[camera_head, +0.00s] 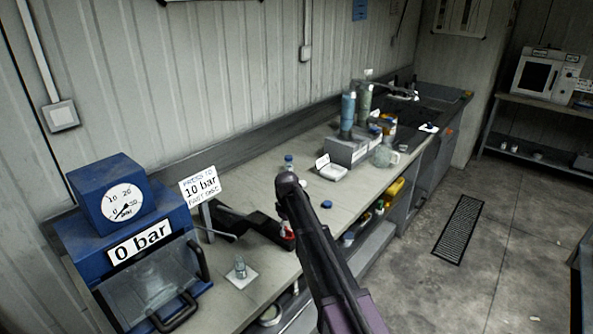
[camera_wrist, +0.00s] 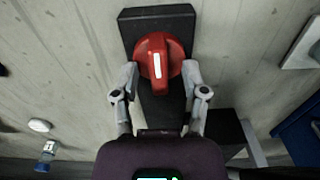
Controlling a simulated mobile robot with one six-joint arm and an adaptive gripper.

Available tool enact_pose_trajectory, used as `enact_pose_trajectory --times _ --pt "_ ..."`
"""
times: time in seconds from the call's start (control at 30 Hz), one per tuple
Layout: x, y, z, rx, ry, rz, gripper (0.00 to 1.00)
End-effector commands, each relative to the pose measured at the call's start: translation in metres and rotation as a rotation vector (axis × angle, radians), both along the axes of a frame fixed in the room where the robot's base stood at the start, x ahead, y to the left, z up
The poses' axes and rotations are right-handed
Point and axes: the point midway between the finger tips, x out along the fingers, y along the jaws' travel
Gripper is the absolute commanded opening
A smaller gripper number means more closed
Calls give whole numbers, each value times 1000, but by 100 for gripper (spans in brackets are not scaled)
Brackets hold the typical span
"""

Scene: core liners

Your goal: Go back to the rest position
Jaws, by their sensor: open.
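My gripper (camera_wrist: 160,73) is open, with one finger on each side of a red knob (camera_wrist: 172,55) that has a white mark. The fingertips are at or very close to the knob's sides; I cannot tell if they touch. The knob sits on a black base plate (camera_wrist: 155,18) on the bench. In the head view my arm reaches over the bench, and the black base (camera_head: 250,226) and a bit of red show beside it. My fingers are hidden there.
A small glass (camera_head: 240,267) stands on a white tile. Bottles (camera_head: 347,112), a grey block (camera_head: 345,150) and a jug (camera_head: 384,156) stand further back.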

Motion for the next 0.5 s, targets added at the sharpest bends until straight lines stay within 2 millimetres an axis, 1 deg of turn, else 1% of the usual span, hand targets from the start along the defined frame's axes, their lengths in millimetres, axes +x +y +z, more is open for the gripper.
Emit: enact_pose_trajectory --times 0.17,0.27,0.37,0.47,0.5 --pt "-9 -11 0 0 0 -29 57" --pt "-21 -26 0 0 0 -70 57" --pt "-40 -47 0 0 0 -133 57" --pt "-65 -74 0 0 0 -219 57" --pt "-76 -87 0 0 0 -258 57"
